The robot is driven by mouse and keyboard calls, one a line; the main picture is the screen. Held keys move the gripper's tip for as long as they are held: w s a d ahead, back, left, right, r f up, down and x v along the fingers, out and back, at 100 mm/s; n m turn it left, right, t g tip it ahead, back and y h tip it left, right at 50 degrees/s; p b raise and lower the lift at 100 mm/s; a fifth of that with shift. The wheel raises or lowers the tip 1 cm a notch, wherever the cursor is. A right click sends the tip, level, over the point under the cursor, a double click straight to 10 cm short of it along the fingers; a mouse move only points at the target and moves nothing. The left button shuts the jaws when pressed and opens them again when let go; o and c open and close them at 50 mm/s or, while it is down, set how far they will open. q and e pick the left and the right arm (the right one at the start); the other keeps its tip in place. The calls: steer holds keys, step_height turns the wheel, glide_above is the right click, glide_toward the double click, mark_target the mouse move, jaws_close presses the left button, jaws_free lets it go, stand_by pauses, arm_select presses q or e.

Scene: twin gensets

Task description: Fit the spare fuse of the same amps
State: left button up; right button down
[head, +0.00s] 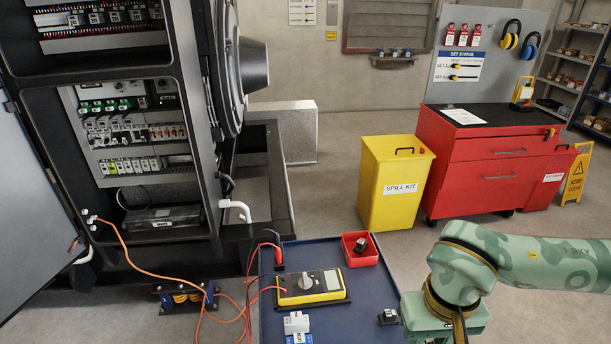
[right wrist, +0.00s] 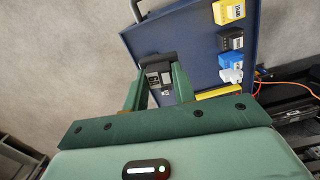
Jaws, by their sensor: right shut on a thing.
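My right gripper (right wrist: 158,66) is shut on a small dark block (right wrist: 157,77) with a pale printed label, seen in the right wrist view at the trolley's edge; the label is too small to read. In that view a yellow block (right wrist: 229,11), a black block (right wrist: 231,39), a blue block (right wrist: 230,58) and a white block (right wrist: 231,75) stand in a row on the blue trolley. In the head view the white block (head: 296,322) shows near the front, and the open cabinet holds rows of fuse and breaker modules (head: 135,133). My left gripper is out of view.
The blue trolley top (head: 370,290) carries a yellow multimeter (head: 311,287) with leads and a red bin (head: 359,249) holding a dark part. Orange cables (head: 133,258) hang between cabinet and trolley. A yellow spill kit (head: 394,185) and red tool chest (head: 490,170) stand behind.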

steer(key=shift+w+d+r+b, duration=0.25)
steer(key=shift+w+d+r, duration=0.1)
steer(key=shift+w+r, duration=0.2)
steer(key=shift+w+d+r+b, duration=0.25)
steer(key=shift+w+d+r, duration=0.1)
steer(key=shift+w+r, duration=0.15)
